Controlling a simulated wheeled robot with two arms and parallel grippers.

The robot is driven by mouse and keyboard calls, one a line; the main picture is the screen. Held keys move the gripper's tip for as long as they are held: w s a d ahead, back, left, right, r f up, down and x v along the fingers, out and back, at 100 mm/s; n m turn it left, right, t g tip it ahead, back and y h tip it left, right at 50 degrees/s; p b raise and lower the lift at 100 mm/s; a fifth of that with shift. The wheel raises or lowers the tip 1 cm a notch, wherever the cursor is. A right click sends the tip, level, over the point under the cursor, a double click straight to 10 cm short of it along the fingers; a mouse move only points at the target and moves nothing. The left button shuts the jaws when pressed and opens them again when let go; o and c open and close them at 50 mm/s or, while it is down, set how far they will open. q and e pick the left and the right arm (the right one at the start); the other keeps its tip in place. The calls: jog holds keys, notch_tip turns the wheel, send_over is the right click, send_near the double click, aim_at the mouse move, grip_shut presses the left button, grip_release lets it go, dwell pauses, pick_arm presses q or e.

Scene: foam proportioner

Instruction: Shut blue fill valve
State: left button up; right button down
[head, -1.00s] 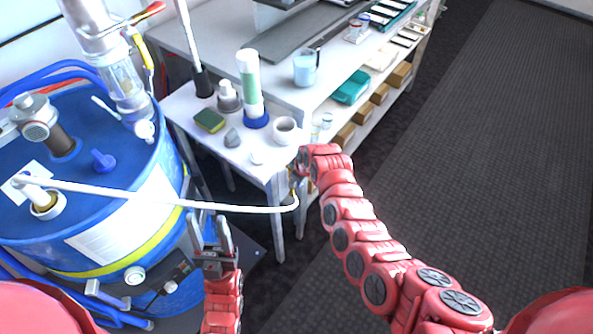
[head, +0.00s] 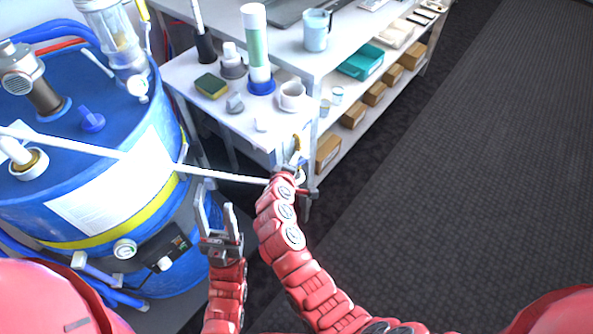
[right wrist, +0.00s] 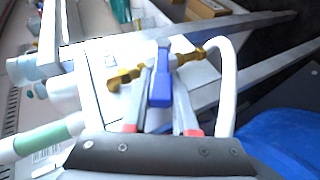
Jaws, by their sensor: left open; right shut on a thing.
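The fill valve shows in the right wrist view as a brass body (right wrist: 125,78) with a blue lever (right wrist: 161,88), joined to a white hose (right wrist: 222,85). My right gripper (right wrist: 163,72) has the blue lever between its fingers and is shut on it. In the head view my right gripper (head: 290,178) is beside the near corner of the white bench, and mostly hides the valve. The white hose (head: 225,174) runs to there from the blue drum (head: 60,195). My left gripper (head: 215,200) is open and empty, beside the drum and below the hose.
The white bench (head: 205,110) holds a sponge (head: 211,86), a green-and-white cylinder (head: 257,50), a mug (head: 292,95) and a jug (head: 316,31). A lower shelf holds cardboard boxes (head: 328,154). The dark floor (head: 470,180) to the right is clear.

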jog(key=shift+s+a+f+n+t+h+b, duration=0.1)
jog(key=shift+f+n+t+h+b, duration=0.55)
jog(key=shift+b, duration=1.75)
jog(key=shift+s+a+f+t+h+b, duration=0.15)
jog(key=shift+t+b, duration=0.85)
jog(key=shift+b, duration=1.4)
jog(key=shift+d+f+n+t+h+b, duration=0.1)
jog(key=shift+f+n+t+h+b, duration=0.55)
jog(key=shift+b, duration=1.75)
jog(key=shift+r+m+y, duration=0.2)
jog(key=shift+m+y, duration=0.1)
jog(key=shift+y, duration=0.05)
jog(key=c, duration=1.1)
grip_release()
jog(key=shift+c, duration=0.2)
jog(key=o, duration=0.5)
jog(key=shift+w+f, duration=0.1)
jog(key=shift+c, duration=0.2)
jog(key=shift+t, duration=0.3)
